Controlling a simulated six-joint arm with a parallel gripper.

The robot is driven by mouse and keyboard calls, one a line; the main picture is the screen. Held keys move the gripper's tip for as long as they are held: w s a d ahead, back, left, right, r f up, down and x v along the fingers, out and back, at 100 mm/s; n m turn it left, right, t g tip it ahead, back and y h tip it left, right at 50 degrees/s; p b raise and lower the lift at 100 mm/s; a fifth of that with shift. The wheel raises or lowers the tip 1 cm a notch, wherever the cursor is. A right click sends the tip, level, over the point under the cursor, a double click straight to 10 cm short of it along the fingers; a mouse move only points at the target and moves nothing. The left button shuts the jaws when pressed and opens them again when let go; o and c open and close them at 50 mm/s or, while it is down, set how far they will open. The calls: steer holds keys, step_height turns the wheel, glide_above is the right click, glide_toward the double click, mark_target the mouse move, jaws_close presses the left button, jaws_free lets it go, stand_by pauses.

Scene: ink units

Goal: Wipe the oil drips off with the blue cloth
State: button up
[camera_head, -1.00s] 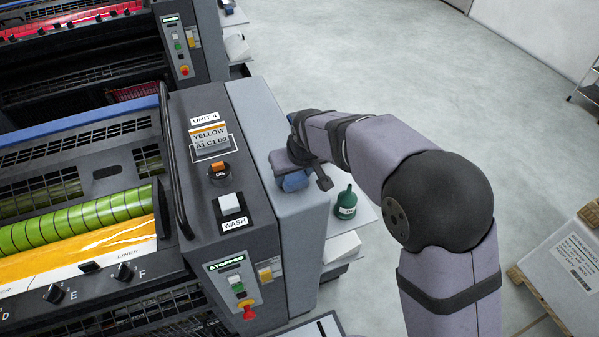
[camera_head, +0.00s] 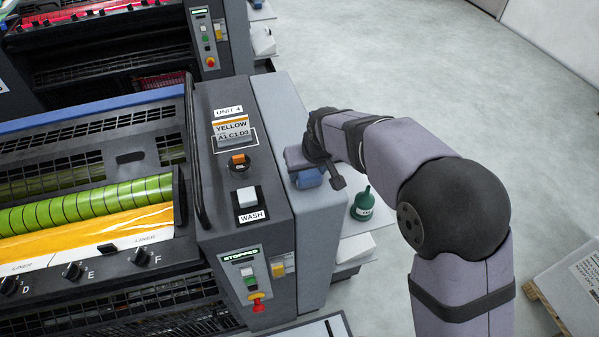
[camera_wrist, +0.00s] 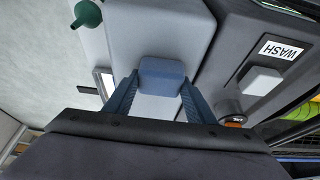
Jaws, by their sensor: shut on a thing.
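The blue cloth (camera_head: 308,178) is a folded pad between the fingers of my gripper (camera_head: 305,170), at the top of the grey side cover (camera_head: 285,110) of unit 4. In the wrist view the cloth (camera_wrist: 162,74) sits between the two blue fingertips of my gripper (camera_wrist: 160,82), which is shut on it. The cloth is over the light grey cover (camera_wrist: 150,35); I cannot tell whether it touches. No oil drips can be made out in either view; the cloth and gripper hide part of the cover.
A green oil can (camera_head: 362,205) stands on a white shelf beside the cover, close to my gripper, and shows in the wrist view (camera_wrist: 87,14). The WASH button (camera_head: 247,198) and OIL knob (camera_head: 238,163) rise from the dark panel at left. A pallet stack (camera_head: 570,285) stands at right.

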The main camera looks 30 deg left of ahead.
mark_target(294, 185)
steer(key=w+d, duration=0.2)
steer(key=d, duration=0.1)
steer(key=shift+w, duration=0.4)
steer(key=shift+s+a+p, duration=0.4)
steer(key=shift+s+a, duration=2.35)
steer(key=shift+w+r+p, duration=0.1)
steer(key=shift+r+p, duration=0.1)
steer(key=shift+p, duration=0.2)
step_height(294, 185, up, 2)
steer(key=shift+w+r+p, duration=0.1)
steer(key=shift+p, duration=0.2)
steer(key=shift+s+a+r+p, duration=0.1)
steer(key=shift+s+r+p, duration=0.2)
steer(key=shift+r+p, duration=0.35)
steer(key=r+p, duration=0.2)
steer(key=r, duration=0.2)
steer(key=shift+w+p, duration=0.2)
steer(key=shift+p, duration=0.2)
